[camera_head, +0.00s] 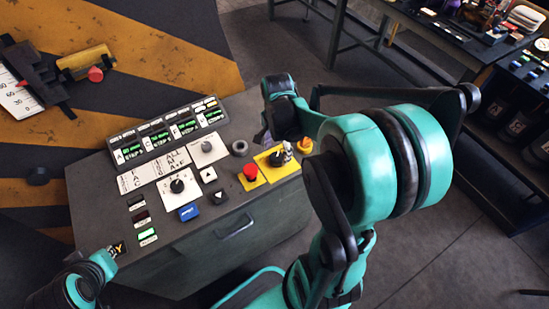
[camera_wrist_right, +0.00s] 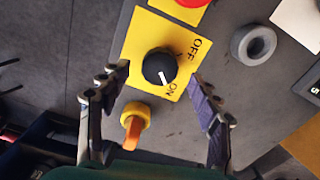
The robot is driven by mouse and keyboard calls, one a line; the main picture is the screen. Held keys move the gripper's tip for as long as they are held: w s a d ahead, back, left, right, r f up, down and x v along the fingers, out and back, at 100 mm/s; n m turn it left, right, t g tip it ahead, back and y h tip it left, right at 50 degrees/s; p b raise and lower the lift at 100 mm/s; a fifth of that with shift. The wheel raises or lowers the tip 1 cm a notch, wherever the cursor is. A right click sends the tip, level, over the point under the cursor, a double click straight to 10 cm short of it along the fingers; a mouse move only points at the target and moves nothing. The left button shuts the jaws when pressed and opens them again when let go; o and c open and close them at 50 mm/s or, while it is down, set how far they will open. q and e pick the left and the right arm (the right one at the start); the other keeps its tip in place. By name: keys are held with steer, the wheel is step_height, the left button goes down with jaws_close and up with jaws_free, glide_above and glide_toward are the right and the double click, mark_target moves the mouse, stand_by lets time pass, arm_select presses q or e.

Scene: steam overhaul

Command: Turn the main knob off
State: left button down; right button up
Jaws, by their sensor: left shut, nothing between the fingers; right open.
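The main knob (camera_wrist_right: 158,66) is black and round with a white mark, on a yellow plate (camera_wrist_right: 139,38) lettered OFF and ON. Its mark points toward ON. In the head view the knob (camera_head: 276,158) sits at the console's right end. My right gripper (camera_wrist_right: 160,105) is open, its fingers on either side of the knob's near edge and apart from it; in the head view its fingers are partly hidden. My left gripper (camera_head: 112,252) is shut at the console's lower left corner, far from the knob; little of its fingers shows.
A yellow-orange key switch (camera_wrist_right: 134,122) stands close to the knob, between my right fingers. A red button (camera_head: 250,172) and a grey ring (camera_head: 240,148) are beside the plate. Other knobs and switches cover the console (camera_head: 205,228). Tables stand behind.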

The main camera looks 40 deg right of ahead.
mark_target(276, 157)
steer(key=shift+f+b, duration=0.45)
steer(key=shift+f, duration=1.15)
steer(key=c, duration=1.2)
steer(key=shift+o, duration=0.2)
